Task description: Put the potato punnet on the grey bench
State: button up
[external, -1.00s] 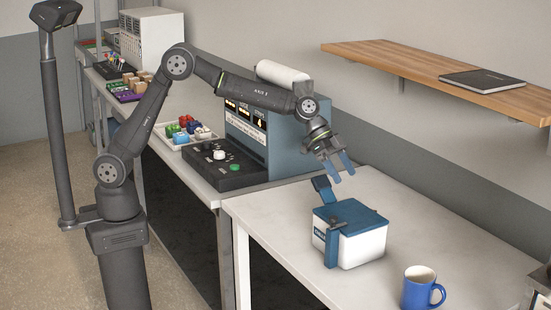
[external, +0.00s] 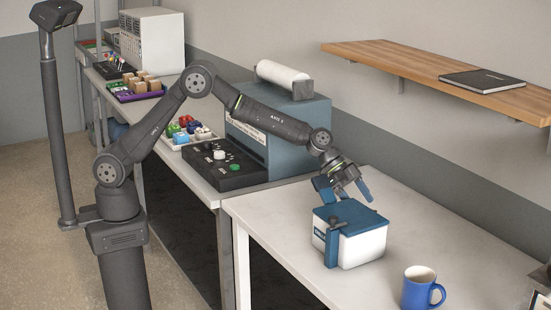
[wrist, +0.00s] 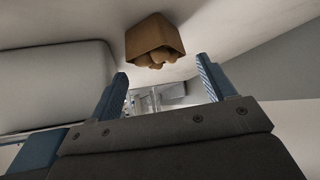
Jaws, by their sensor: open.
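The potato punnet (wrist: 154,42) is a brown open box with several tan potatoes. In the wrist view it is upright of centre, beyond my fingertips, on a pale surface. I cannot make it out in the external view. My gripper (external: 356,195) is open and empty, just behind the white box with the blue lid. The wrist view shows its two blue fingers (wrist: 162,68) apart, with the punnet ahead of them and not between them. A pale grey-white bench (external: 282,232) fills the right side; I cannot tell for sure if it is the grey bench.
The white box with a blue lid (external: 365,247) stands close in front of my gripper. A blue mug (external: 417,290) is nearer the front right. A blue-grey machine (external: 297,140) stands to the left. A wooden shelf (external: 420,68) hangs above the bench.

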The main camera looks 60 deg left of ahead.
jog(key=shift+x, duration=3.15)
jog(key=c, duration=1.1)
notch_tip(320, 180, up, 10)
jog(key=shift+f, duration=0.15)
jog(key=shift+s+r, duration=0.2)
jog(key=shift+r, duration=0.45)
jog(key=shift+n+t, duration=0.4)
jog(key=shift+n, duration=0.2)
jog(key=s+a+r, duration=0.1)
jog(key=s+r, duration=0.1)
jog(key=s+a+r, duration=0.1)
jog(key=s+r, duration=0.1)
jog(key=s+a+r, duration=0.1)
jog(key=s+r, duration=0.1)
jog(key=r, duration=0.1)
jog(key=shift+a, duration=0.35)
jog(key=s+a+n, duration=0.1)
jog(key=s+a, duration=0.4)
jog(key=s+a+n+t+y, duration=0.1)
jog(key=s+a, duration=0.3)
jog(key=a, duration=0.1)
jog(key=s+a+r+n+t+y, duration=0.1)
jog(key=s+a+n, duration=0.1)
jog(key=s+a, duration=0.3)
jog(key=shift+s+a+r, duration=0.15)
jog(key=shift+s+a, duration=0.1)
jog(key=shift+s, duration=0.1)
jog(key=shift+c, duration=0.2)
